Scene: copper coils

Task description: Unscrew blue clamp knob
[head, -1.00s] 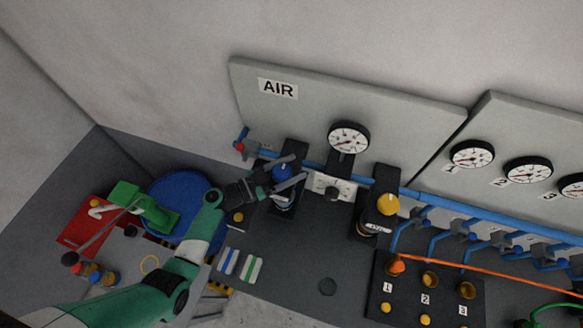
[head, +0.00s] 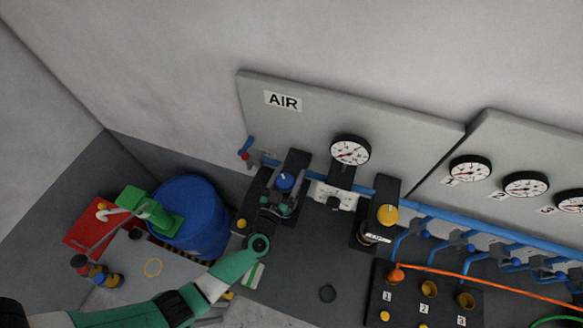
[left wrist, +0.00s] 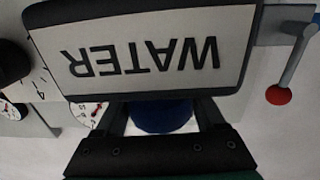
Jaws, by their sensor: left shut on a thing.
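The blue clamp knob (head: 285,181) sits on the dark clamp stand (head: 298,161) on the bench below the AIR sign. My left gripper (head: 281,204) is at the near side of this stand and low on it. In the left wrist view, the blue knob (left wrist: 162,116) is between the two fingers of my left gripper (left wrist: 162,108), which is shut on it. An upside-down WATER plate (left wrist: 145,50) hides the fingertips and part of the knob. My right gripper is not in view.
A yellow-knobbed stand (head: 387,214) is to the right, with pressure gauges (head: 350,150) on the panel. A blue barrel (head: 195,215) and a green tool (head: 150,210) are to the left. A numbered block (head: 415,290) is at the lower right. Blue pipes run along the wall.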

